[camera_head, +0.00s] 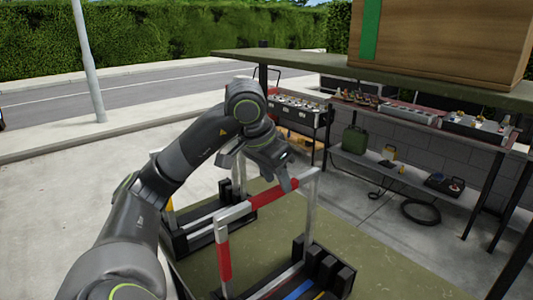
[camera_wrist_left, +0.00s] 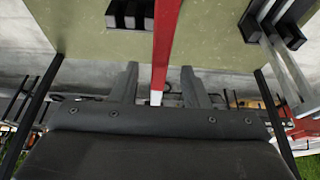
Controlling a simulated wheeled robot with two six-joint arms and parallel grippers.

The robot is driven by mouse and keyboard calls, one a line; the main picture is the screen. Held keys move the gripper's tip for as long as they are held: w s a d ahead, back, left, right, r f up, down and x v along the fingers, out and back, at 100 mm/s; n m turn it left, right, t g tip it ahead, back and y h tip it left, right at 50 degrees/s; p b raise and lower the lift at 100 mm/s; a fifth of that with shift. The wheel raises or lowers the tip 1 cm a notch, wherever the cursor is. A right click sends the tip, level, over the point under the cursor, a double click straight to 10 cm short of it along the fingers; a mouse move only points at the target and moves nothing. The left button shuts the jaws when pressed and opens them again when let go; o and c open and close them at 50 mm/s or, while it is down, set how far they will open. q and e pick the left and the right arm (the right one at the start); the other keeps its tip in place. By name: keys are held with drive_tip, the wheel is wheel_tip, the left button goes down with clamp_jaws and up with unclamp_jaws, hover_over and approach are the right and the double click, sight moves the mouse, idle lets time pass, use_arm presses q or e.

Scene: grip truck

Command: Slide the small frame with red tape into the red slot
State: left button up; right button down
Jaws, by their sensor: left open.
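The silver frame with red tape (camera_head: 224,262) stands upright in the head view, with red tape on its top bar and near leg. In the left wrist view its red-taped bar (camera_wrist_left: 166,40) runs between my left gripper's fingers. My left gripper (camera_head: 258,172) is open at the top bar, one finger on each side; I cannot tell if they touch it. A black slotted rack (camera_head: 340,278) is at the frame's foot, with blue and yellow strips. A red strip lies low beside the frame, partly cut off; the red slot is not clear. My right gripper is not in view.
A second silver frame with yellow tape (camera_head: 170,205) stands in another black rack behind. Both racks are on a green surface (camera_head: 375,265). A wooden box (camera_head: 445,40) sits on a raised shelf to the right, with tool shelves below. A lamp post stands at the left.

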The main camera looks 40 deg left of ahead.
use_arm(q)
drive_tip(key=v, duration=0.3)
drive_tip(key=shift+r, duration=0.1)
drive_tip(key=p+v, duration=0.5)
drive_tip(key=v, duration=0.8)
drive_tip(key=shift+s+r, duration=0.15)
drive_tip(key=shift+r, duration=0.2)
